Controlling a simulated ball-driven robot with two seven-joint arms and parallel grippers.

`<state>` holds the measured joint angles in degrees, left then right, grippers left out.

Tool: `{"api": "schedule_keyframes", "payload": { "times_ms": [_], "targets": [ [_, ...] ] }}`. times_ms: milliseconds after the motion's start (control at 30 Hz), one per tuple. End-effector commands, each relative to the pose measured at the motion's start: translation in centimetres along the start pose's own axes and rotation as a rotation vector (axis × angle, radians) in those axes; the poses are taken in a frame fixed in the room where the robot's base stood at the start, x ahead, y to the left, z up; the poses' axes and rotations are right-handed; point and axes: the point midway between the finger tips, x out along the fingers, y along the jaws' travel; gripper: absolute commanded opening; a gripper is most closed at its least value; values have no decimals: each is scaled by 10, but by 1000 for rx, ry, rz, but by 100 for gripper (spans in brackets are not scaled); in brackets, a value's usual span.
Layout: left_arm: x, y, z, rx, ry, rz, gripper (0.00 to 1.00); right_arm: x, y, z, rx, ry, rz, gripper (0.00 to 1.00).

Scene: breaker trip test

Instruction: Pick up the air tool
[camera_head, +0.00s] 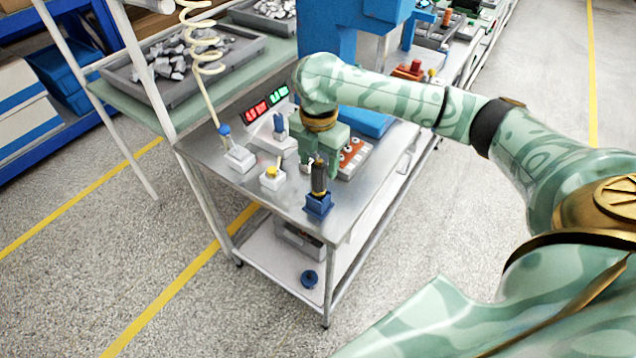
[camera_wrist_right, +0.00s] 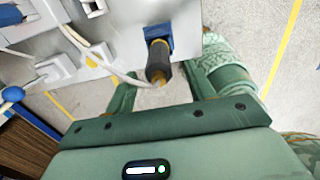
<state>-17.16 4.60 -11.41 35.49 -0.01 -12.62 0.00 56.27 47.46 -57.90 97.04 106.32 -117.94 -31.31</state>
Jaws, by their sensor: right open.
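The air tool (camera_head: 319,178), a dark cylinder with a brass-coloured band, stands upright in a blue holder (camera_head: 318,205) at the near corner of the metal bench. In the right wrist view the air tool (camera_wrist_right: 158,62) points toward the camera from its blue holder (camera_wrist_right: 160,31). My right gripper (camera_head: 320,165) is open at the tool's upper part. In the wrist view its two green fingers (camera_wrist_right: 162,85) are apart, with the tool's end between them. I cannot tell whether either finger touches it. My left gripper is not in view.
The metal bench (camera_head: 222,172) also holds a white block with a yellow button (camera_head: 272,176), a white holder (camera_head: 240,158) below a coiled hose (camera_head: 205,50), and a red-and-green display (camera_head: 265,103). A tray of grey pieces (camera_head: 185,90) stands behind left. The floor in front is clear.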

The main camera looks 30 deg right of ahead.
Motion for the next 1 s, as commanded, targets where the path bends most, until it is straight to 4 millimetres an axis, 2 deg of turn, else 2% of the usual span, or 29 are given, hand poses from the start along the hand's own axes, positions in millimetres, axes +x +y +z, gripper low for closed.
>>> {"api": "schedule_keyframes", "payload": {
  "times_ms": [33, 100, 200, 433, 467, 600, 633, 900, 1000],
  "targets": [
    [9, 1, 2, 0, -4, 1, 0, 14, 0, 0, 1, 2, -4, 54],
    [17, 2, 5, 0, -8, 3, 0, 28, 0, 2, 1, 4, -6, 54],
    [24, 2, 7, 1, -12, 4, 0, 42, 0, 2, -2, 1, -5, 54],
    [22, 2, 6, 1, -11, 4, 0, 42, 1, 3, -2, -2, -1, 54],
    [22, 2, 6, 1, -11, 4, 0, 42, 1, 3, -2, -2, -1, 51],
    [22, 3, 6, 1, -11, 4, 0, 42, 1, 2, -2, -2, -1, 12],
    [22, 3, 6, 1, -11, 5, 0, 42, 1, 2, -2, -1, -1, 6],
    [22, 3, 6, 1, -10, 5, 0, 40, 1, 3, -1, -2, 0, 6],
    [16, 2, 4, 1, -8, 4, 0, 30, 1, 3, -1, -2, 2, 6]
  ]
}}
